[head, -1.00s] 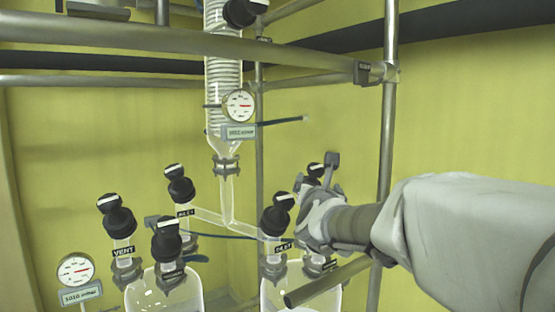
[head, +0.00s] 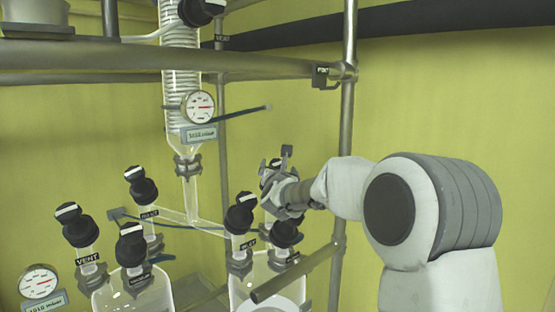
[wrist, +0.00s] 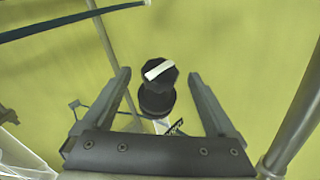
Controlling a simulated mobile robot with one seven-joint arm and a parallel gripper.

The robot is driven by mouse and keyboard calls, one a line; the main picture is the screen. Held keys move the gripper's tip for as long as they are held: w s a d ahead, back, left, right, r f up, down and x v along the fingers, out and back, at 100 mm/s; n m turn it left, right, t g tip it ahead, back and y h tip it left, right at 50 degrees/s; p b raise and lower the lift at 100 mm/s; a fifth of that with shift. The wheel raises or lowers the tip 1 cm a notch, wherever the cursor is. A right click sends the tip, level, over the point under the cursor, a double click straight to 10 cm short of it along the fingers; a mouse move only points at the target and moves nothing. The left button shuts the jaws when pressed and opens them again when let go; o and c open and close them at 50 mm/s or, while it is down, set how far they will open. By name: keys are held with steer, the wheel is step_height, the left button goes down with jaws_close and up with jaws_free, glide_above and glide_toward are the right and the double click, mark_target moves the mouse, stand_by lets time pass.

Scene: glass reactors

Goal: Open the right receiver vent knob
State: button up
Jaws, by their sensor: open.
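The right receiver is a clear glass flask (head: 262,284) with several black knobs on its necks. Its rear knob, black with a white bar on top, stands at my gripper in the head view, partly hidden by it. My gripper (head: 276,160) comes from the right. In the wrist view, a black knob (wrist: 158,84) with a tilted white bar stands between the open fingers of my gripper (wrist: 160,73), with a gap on both sides. A label below it is partly hidden and hard to read.
The knob marked inlet (head: 240,214) and a front knob (head: 287,232) stand close to my gripper. A metal post (head: 348,120) rises at the right. The left receiver (head: 130,296) and a gauge (head: 199,106) are to the left.

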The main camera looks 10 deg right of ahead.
mark_target(279, 167)
steer(key=shift+w+d+p, duration=0.15)
steer(key=shift+w+p, duration=0.2)
steer(key=shift+w, duration=0.55)
steer(key=shift+w+d+p, duration=0.15)
steer(key=shift+w+p, duration=0.15)
steer(key=shift+w, duration=0.6)
steer(key=shift+f, duration=0.1)
steer(key=c, duration=1.4)
